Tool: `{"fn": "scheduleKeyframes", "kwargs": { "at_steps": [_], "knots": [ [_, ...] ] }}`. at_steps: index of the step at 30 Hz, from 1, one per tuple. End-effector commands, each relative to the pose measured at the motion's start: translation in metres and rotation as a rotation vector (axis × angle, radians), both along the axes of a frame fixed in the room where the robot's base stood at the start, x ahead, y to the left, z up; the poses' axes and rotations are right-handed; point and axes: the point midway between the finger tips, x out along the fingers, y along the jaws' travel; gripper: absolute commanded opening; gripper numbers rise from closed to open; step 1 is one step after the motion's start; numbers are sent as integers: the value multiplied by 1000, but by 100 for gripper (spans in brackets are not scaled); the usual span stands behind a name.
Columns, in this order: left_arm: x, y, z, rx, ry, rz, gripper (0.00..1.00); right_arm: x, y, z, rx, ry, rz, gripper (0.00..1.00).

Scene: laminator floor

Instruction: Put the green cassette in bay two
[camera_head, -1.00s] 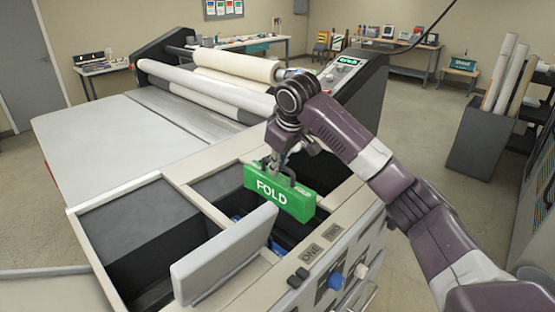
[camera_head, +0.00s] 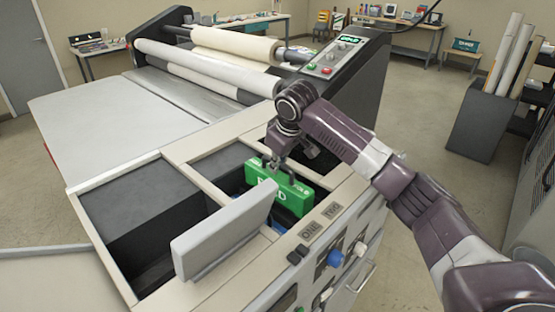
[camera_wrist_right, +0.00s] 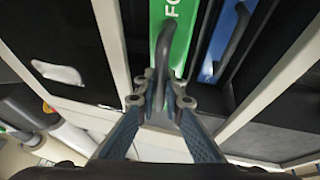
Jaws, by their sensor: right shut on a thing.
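The green cassette (camera_head: 292,192), with white FOLD lettering, hangs upright from my right gripper (camera_head: 277,160), which is shut on its dark handle (camera_wrist_right: 160,65). The cassette is at the machine's open well, its near end beside the label TWO (camera_head: 332,210); the label ONE (camera_head: 311,231) is nearer. A raised grey flap hides part of its face and lower edge, so I cannot tell how deep it sits. In the right wrist view a blue cassette (camera_wrist_right: 222,45) with a dark handle lies beside the green one. My left gripper is not in view.
The raised grey flap (camera_head: 222,235) stands in front of the well. A pale frame bar (camera_head: 196,187) divides the well from a dark compartment (camera_head: 145,205) at left. Rollers (camera_head: 205,75) and a control panel (camera_head: 335,60) stand behind. Knobs line the front.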

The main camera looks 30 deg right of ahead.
Motion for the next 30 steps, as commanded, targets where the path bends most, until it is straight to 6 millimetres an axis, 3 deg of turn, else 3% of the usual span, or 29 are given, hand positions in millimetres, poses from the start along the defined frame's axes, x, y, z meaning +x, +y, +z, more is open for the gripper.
{"fn": "scheduleKeyframes", "kwargs": {
  "at_steps": [30],
  "knots": [
    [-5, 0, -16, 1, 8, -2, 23, 0, 0, -69, 1, -2, -1, 0]
  ]
}}
